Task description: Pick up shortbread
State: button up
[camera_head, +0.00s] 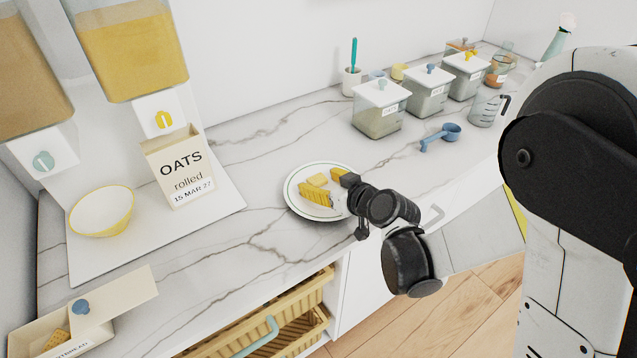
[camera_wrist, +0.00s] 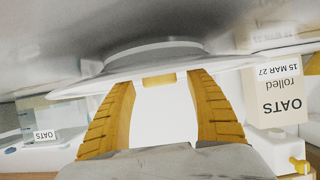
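A small pale-yellow shortbread piece (camera_head: 318,179) lies on a white plate (camera_head: 291,200) with a dark rim line on the counter. My gripper (camera_head: 325,184) is low over the plate, with its yellow ribbed fingers apart. In the wrist view, which is upside down, my gripper (camera_wrist: 160,95) is open and the shortbread piece (camera_wrist: 158,80) shows between the fingertips, with a visible gap on each side. The plate (camera_wrist: 75,91) spans the top of that view. The fingers hide part of the plate in the head view.
An oats box (camera_head: 178,168) and a yellow-rimmed bowl (camera_head: 101,211) stand left. A lidded box (camera_head: 125,296) with biscuit pieces is at the front left. Lidded canisters (camera_head: 380,109), a blue scoop (camera_head: 441,136) and a measuring jug (camera_head: 484,108) stand behind right. Drawer baskets (camera_head: 270,315) protrude below the counter.

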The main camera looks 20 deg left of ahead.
jog(key=c, duration=0.7)
jog(key=shift+c, duration=0.2)
